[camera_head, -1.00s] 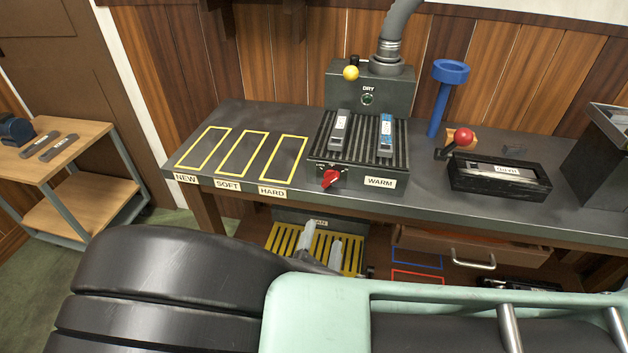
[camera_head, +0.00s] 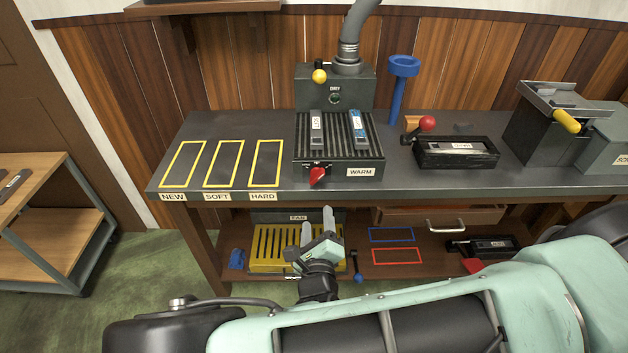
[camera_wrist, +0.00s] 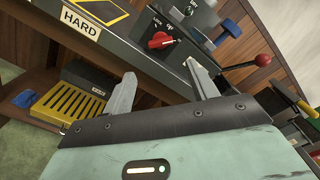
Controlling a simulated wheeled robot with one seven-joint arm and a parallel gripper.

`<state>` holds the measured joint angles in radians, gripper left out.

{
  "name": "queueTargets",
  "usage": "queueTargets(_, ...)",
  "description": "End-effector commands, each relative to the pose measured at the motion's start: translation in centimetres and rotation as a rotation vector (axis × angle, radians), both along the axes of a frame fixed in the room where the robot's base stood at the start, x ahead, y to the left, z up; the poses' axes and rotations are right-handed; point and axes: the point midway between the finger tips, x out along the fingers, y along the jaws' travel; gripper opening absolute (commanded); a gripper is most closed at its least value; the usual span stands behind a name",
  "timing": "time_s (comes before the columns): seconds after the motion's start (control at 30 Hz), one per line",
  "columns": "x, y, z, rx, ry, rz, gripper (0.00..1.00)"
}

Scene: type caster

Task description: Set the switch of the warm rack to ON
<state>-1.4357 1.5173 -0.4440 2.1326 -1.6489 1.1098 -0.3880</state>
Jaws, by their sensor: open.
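The warm rack (camera_head: 374,152) is a black ribbed unit with a WARM label on the bench. Its red rotary switch (camera_head: 317,175) is on the front face, left of the label. In the wrist view the red switch (camera_wrist: 161,40) shows beyond the fingers, with small markings around it too small to read surely. Two flat pieces lie on the ribs, one dark (camera_head: 316,130) and one blue (camera_head: 359,129). My gripper (camera_head: 317,229) is open and empty, in front of and below the switch, apart from it. It also shows in the wrist view (camera_wrist: 162,88).
The bench top (camera_head: 200,131) bears yellow outlined zones at left. Above the rack is a box marked DRY (camera_head: 335,92) with a yellow-knobbed lever. A black box with a red-knobbed lever (camera_head: 456,150) stands right. A yellow slatted unit (camera_head: 270,249) is on the shelf below.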

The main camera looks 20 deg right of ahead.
Motion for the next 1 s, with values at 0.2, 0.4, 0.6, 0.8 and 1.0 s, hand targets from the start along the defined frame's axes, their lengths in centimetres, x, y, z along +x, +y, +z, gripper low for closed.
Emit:
queueTargets(0.2, 4.5, -1.5, 0.2, 0.003, -0.001, -0.003, 0.58)
queueTargets(0.4, 8.4, -2.9, 0.2, 0.003, -0.002, -0.003, 0.58)
queueTargets(0.6, 11.5, -3.8, 0.1, 0.004, 0.000, -0.002, 0.58)
queueTargets(0.8, 13.1, -4.3, 0.0, 0.004, -0.001, -0.001, 0.58)
queueTargets(1.0, 13.4, -4.3, 0.0, 0.003, 0.000, 0.001, 0.58)
